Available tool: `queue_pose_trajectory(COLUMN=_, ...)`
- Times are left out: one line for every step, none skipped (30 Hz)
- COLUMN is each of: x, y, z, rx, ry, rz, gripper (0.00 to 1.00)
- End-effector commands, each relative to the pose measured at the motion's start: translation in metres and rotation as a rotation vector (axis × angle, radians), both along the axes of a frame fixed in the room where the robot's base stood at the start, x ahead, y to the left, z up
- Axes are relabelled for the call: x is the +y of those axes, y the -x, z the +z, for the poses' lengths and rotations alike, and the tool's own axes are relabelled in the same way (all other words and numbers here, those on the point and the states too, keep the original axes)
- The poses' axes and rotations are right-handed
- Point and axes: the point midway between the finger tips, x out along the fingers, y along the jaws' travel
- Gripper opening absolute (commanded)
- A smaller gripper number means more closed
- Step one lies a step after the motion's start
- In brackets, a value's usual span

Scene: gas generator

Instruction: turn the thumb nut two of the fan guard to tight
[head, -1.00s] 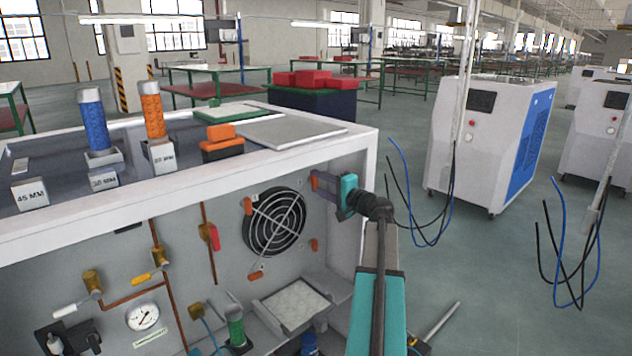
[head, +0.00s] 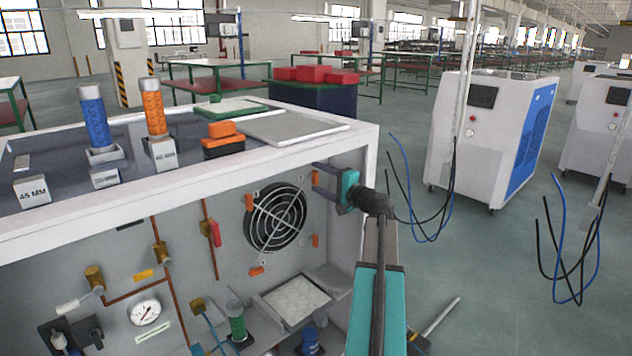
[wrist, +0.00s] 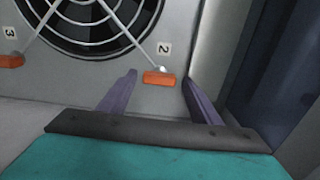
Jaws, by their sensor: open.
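The thumb nut two (wrist: 159,78) is a small orange bar beside the "2" label in the wrist view, at the rim of the fan guard (wrist: 97,40). Its long side lies across the gap between my fingers. My gripper (head: 317,178) is open, with one purple finger on each side of the nut, apart from it in the wrist view. In the head view the round fan guard (head: 275,217) sits on the grey panel, and the gripper reaches its upper right. Whether the fingertips reach as deep as the nut is hard to tell.
Another orange nut (wrist: 11,61) sits by the "3" label. A side wall (wrist: 275,70) stands close to the right finger. In the head view the cabinet's white top edge (head: 200,172) runs above the panel. A pressure gauge (head: 145,312) and valves are at the left.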

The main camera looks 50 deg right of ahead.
Motion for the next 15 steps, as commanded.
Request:
queue_pose_trajectory(x=0.0, y=0.0, z=-0.001, rx=0.001, ry=0.0, rz=0.0, gripper=0.58)
queue_pose_trajectory(x=0.0, y=0.0, z=-0.001, rx=0.001, ry=0.001, rz=0.0, gripper=0.58)
queue_pose_trajectory(x=0.0, y=0.001, z=-0.001, rx=0.001, ry=0.001, rz=0.0, gripper=0.58)
queue_pose_trajectory(x=0.0, y=0.001, z=-0.001, rx=0.001, ry=0.001, rz=0.0, gripper=0.58)
queue_pose_trajectory(x=0.0, y=0.002, z=-0.001, rx=0.002, ry=0.001, rz=0.0, gripper=0.58)
queue_pose_trajectory(x=0.0, y=0.003, z=-0.001, rx=0.002, ry=0.001, rz=0.0, gripper=0.58)
queue_pose_trajectory(x=0.0, y=0.004, z=-0.001, rx=0.002, ry=0.001, rz=0.0, gripper=0.58)
queue_pose_trajectory(x=0.001, y=0.006, z=-0.001, rx=0.002, ry=0.001, rz=0.0, gripper=0.58)
queue_pose_trajectory(x=0.001, y=0.008, z=-0.001, rx=0.002, ry=0.001, rz=0.0, gripper=0.58)
queue_pose_trajectory(x=0.001, y=0.01, z=-0.001, rx=0.002, ry=0.001, rz=0.0, gripper=0.58)
queue_pose_trajectory(x=0.002, y=0.013, z=-0.002, rx=0.002, ry=0.001, rz=0.0, gripper=0.58)
queue_pose_trajectory(x=0.002, y=0.016, z=-0.002, rx=0.002, ry=0.001, rz=0.0, gripper=0.58)
queue_pose_trajectory(x=0.002, y=0.02, z=-0.002, rx=0.002, ry=0.001, rz=-0.001, gripper=0.58)
queue_pose_trajectory(x=0.002, y=0.023, z=-0.002, rx=0.002, ry=0.001, rz=-0.001, gripper=0.58)
queue_pose_trajectory(x=0.003, y=0.028, z=-0.002, rx=0.002, ry=0.001, rz=-0.002, gripper=0.58)
